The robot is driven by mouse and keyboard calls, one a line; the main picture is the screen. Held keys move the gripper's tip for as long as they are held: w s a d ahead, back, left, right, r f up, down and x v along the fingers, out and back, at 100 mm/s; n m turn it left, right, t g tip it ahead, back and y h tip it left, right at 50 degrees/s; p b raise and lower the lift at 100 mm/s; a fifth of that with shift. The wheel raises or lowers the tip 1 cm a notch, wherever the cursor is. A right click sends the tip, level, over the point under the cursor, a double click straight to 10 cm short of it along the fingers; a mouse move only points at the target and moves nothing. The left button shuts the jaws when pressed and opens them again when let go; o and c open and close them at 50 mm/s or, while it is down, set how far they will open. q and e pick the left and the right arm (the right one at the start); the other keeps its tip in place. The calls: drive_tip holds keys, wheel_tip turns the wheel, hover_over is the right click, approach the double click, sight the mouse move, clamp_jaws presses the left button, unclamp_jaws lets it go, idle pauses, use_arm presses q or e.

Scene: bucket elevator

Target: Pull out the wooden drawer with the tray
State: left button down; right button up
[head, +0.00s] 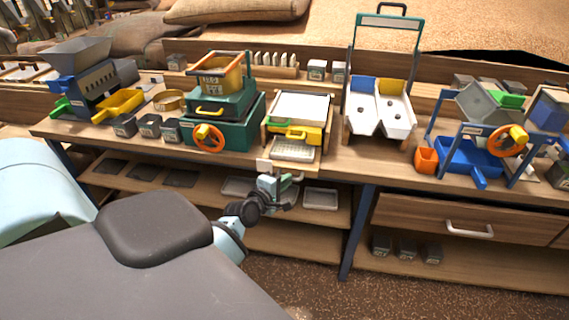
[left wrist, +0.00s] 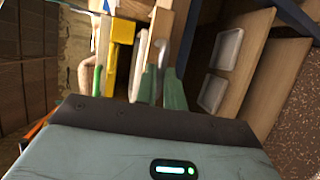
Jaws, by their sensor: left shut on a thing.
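The wooden unit (head: 326,110) with a white top and yellow front stands on the bench at the centre of the head view. A pale ribbed tray (head: 294,150) lies low at its front, at the bench edge. My left gripper (head: 280,186) is just in front of and below that tray. In the left wrist view, its green fingers (left wrist: 160,84) are shut on a light curved handle (left wrist: 163,48) on a wooden front. The fingers partly hide the handle. How far the drawer stands out is hard to tell. My right gripper is not in view.
Shallow trays (head: 320,199) lie on the shelf below. Another wooden drawer (head: 430,216) with a white handle is under the bench at right. A green machine (head: 226,122) and a white two-channel chute (head: 380,108) flank the unit. Floor shows in front.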

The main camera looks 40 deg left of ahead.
use_arm(q)
drive_tip(key=shift+f, duration=0.1)
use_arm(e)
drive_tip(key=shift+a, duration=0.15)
use_arm(q)
drive_tip(key=c, duration=1.8)
unclamp_jaws()
drive_tip(key=shift+w, duration=0.1)
drive_tip(key=shift+o, duration=0.2)
drive_tip(key=v, duration=0.7)
drive_tip(key=shift+s+p, duration=0.35)
drive_tip(key=shift+s, duration=0.05)
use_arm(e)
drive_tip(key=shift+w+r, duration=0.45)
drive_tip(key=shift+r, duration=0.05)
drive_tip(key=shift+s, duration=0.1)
